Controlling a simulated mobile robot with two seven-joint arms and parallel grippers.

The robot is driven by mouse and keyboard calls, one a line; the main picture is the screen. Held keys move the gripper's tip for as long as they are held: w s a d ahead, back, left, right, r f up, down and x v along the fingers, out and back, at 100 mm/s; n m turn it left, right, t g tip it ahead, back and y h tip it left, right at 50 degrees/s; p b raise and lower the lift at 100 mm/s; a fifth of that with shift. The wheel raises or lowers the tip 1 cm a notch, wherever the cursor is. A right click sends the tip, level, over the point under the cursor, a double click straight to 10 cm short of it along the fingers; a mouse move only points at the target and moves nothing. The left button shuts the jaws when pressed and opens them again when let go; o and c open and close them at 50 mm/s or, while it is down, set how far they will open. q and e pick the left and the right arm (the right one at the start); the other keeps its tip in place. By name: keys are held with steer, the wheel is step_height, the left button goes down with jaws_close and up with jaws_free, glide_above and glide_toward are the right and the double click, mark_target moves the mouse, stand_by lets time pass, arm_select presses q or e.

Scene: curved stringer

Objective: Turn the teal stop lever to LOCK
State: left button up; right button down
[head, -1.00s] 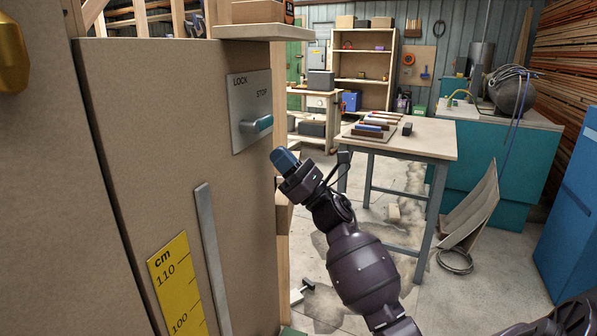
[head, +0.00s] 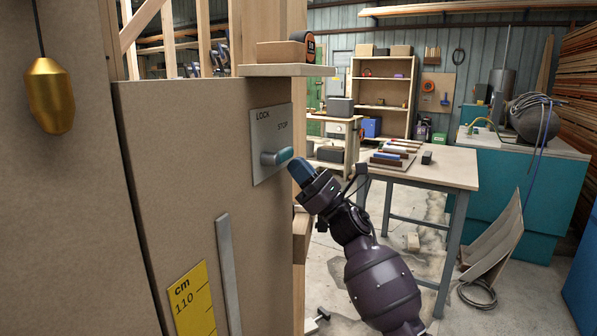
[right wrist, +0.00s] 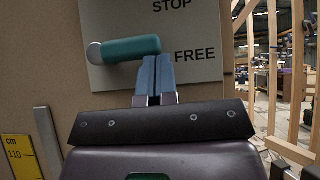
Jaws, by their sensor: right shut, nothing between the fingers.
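The teal stop lever (head: 277,156) sits on a grey plate (head: 264,130) on the brown panel, with LOCK and STOP lettered above it. In the right wrist view the lever (right wrist: 131,49) lies nearly level, its free end to the right, between STOP above and FREE below. My right gripper (head: 297,166) is shut and empty, its blue fingertips close to the lever's free end. In the right wrist view the fingertips (right wrist: 158,60) are just below that free end; I cannot tell if they touch it. My left gripper is not in view.
A wooden shelf (head: 290,70) with a box and a tape measure juts out above the plate. A brass plumb bob (head: 50,95) hangs at the left. A yellow cm scale (head: 192,302) and a grey strip (head: 228,275) are below. A workbench (head: 440,165) stands behind my arm.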

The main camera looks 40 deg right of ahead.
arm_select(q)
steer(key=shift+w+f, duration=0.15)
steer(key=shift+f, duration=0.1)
arm_select(e)
steer(key=shift+w+n+g+y, duration=0.15)
steer(key=shift+n+g+y, duration=0.25)
steer(key=shift+n+y, duration=0.15)
